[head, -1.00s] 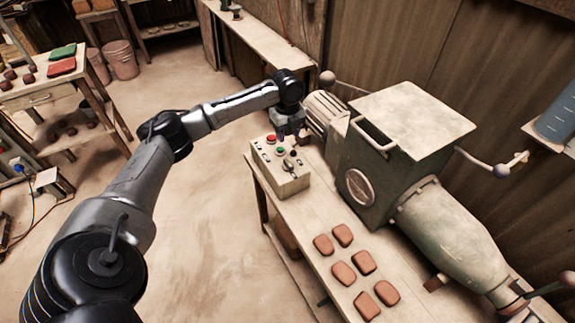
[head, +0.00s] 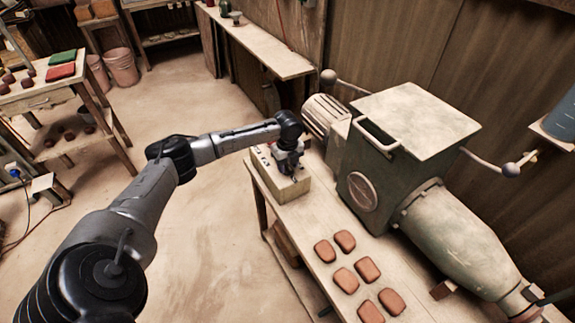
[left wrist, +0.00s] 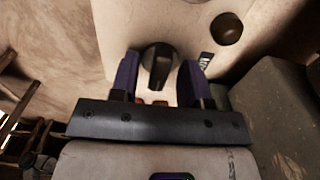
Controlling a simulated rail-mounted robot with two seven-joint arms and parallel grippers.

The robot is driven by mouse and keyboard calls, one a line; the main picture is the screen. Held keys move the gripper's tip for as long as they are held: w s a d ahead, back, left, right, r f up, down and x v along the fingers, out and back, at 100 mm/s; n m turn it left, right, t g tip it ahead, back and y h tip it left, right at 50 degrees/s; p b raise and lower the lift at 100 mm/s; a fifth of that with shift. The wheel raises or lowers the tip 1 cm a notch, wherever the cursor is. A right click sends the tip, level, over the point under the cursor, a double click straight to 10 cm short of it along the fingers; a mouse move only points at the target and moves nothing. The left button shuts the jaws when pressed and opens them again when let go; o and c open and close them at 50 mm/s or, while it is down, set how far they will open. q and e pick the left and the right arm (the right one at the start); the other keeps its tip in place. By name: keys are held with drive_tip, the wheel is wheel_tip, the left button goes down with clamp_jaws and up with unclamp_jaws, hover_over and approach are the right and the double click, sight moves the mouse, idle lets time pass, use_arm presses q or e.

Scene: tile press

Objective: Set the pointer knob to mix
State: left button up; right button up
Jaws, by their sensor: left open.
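The control box (head: 262,172) sits on the bench beside the green machine. My left gripper (head: 288,168) is over the box and hides most of its top. In the left wrist view the dark pointer knob (left wrist: 158,66) stands on the pale box face (left wrist: 125,22). My left gripper (left wrist: 161,74) is open, with one purple finger on each side of the knob. I cannot tell whether the fingers touch it. A small dark label (left wrist: 205,61) shows right of the knob; its words are unreadable. My right gripper is not in view.
The machine's hopper body (head: 400,140) stands close to the right of the gripper. A round black knob (left wrist: 227,28) is near the pointer knob. Several reddish tiles (head: 345,280) lie on the bench (head: 305,240). The floor left of the bench is clear.

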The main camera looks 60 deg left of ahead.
use_arm(q)
clamp_jaws()
drive_tip(key=shift+r+p, duration=0.1)
drive_tip(key=shift+p, duration=0.3)
drive_tip(key=n+p, duration=0.1)
drive_tip(key=p, duration=0.2)
drive_tip(key=n+p, duration=0.2)
drive_tip(key=p, duration=0.1)
drive_tip(key=shift+r+p, duration=0.35)
drive_tip(key=shift+p, duration=0.05)
drive_tip(key=n+p, duration=0.3)
drive_tip(key=p, duration=0.1)
drive_tip(key=n+p, duration=0.3)
drive_tip(key=shift+s+d+f+n+p, duration=0.1)
drive_tip(key=shift+f+n+p, duration=0.1)
drive_tip(key=shift+n+p, duration=0.2)
drive_tip(key=n+p, duration=0.3)
drive_tip(key=n, duration=0.1)
drive_tip(key=n+p, duration=0.1)
drive_tip(key=n, duration=0.2)
drive_tip(key=shift+d+f+p, duration=0.1)
drive_tip(key=shift+f+p, duration=0.05)
drive_tip(key=shift+p, duration=0.2)
drive_tip(key=shift+n, duration=0.5)
drive_tip(key=shift+p, duration=0.35)
